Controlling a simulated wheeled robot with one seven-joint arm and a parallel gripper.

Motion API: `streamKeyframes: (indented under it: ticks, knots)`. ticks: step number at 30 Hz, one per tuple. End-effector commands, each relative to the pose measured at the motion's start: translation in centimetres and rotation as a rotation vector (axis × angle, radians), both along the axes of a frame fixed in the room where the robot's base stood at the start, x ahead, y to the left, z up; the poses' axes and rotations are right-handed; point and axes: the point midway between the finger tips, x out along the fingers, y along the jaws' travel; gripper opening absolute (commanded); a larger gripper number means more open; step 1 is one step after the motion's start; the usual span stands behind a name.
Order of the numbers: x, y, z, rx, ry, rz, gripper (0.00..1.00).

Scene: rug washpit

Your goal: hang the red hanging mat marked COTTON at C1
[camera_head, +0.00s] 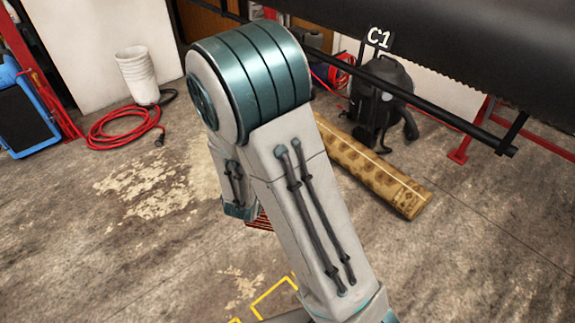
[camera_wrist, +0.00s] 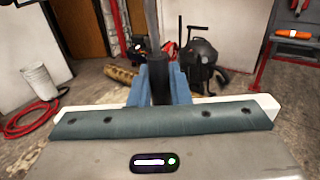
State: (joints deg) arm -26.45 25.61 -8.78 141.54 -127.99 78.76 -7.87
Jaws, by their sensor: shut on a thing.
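In the wrist view my gripper (camera_wrist: 158,72) has its blue fingers closed on a dark upright piece (camera_wrist: 160,90), with a grey bar (camera_wrist: 151,25) rising above it. I cannot tell whether this piece belongs to the red mat. No mat marked COTTON can be read in either view. In the head view a small red slatted patch (camera_head: 259,221) shows beside my arm, mostly hidden; I cannot tell what it is. My gripper is hidden in the head view.
A large dark sheet or panel (camera_head: 450,40) fills the upper right. A red hose (camera_head: 122,125) and white buckets (camera_head: 138,75) are at left. The floor at lower right is clear.

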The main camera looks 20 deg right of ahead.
Motion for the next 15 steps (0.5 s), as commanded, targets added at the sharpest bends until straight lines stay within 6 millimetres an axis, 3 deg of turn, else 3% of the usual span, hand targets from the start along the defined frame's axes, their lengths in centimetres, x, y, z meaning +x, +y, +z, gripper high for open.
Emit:
streamKeyframes:
  ticks: [6,15]
  knots:
    - [-3.7,-0.3,1.8,0.001,-0.004,-0.203,0.0]
    - [-10.0,-0.3,2.7,0.0,-0.001,-0.479,0.0]
